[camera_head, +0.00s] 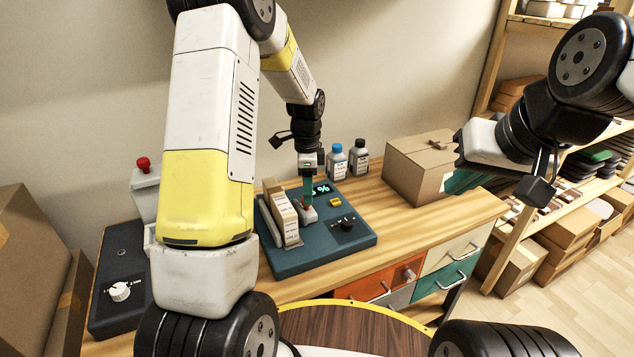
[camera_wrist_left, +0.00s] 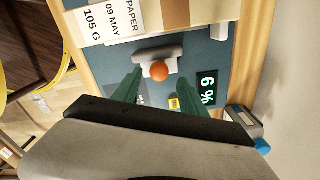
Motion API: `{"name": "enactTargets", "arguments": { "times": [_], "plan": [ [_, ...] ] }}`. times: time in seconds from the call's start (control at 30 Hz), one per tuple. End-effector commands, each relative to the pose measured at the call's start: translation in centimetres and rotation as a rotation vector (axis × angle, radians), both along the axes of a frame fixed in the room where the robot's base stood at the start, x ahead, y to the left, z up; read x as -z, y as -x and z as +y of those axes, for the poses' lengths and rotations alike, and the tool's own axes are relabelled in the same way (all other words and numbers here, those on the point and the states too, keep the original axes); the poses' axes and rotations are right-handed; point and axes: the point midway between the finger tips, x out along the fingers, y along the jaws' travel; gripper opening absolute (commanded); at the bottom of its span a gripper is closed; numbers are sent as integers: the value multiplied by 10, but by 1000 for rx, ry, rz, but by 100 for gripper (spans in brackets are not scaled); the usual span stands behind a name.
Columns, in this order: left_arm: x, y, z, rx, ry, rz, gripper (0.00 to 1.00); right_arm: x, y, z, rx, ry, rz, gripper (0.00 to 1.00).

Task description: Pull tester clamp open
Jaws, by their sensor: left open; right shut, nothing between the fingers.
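The tester (camera_head: 345,248) is a dark blue-teal base on the wooden bench, with a lit percent display. Its grey clamp (camera_head: 308,214) has an orange-red ball knob (camera_head: 303,203) and sits beside upright paper samples (camera_head: 284,216). In the left wrist view the grey clamp (camera_wrist_left: 170,52), its orange knob (camera_wrist_left: 159,71) and the labelled paper (camera_wrist_left: 110,20) show clearly. My left gripper (camera_head: 308,200) points down over the clamp. Its green fingers (camera_wrist_left: 160,88) are open, with the knob just ahead of the gap; contact cannot be told. My right gripper (camera_head: 452,186) is shut and empty beside the cardboard box.
Two bottles (camera_head: 347,160) stand behind the tester, and a cardboard box (camera_head: 415,165) stands to the right. A dark device with a white knob (camera_head: 121,290) is at the left.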

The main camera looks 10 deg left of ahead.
Motion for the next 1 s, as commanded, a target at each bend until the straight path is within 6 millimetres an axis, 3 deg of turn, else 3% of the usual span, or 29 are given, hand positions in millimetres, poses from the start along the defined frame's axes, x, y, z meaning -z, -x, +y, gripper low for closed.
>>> {"name": "enactTargets", "arguments": {
  "times": [0.1, 0.3, 0.77, 0.87, 1.0],
  "plan": [
    [-24, -1, 0, 0, 1, -6, 50, 0, 0, 0, 0, 0, 0, 0],
    [-50, -1, -1, 0, 1, -4, 50, 0, 0, 0, 0, 0, 0, 0],
    [-59, 1, 0, -9, 3, -7, 50, 0, 0, 0, 0, 0, 0, 0],
    [-77, 9, 0, -62, 12, -32, 50, 0, 0, 0, 0, 0, 0, 0],
    [-123, 38, 2, -238, 52, -101, 50, 0, 0, 0, 0, 0, 0, 0]
  ]
}}
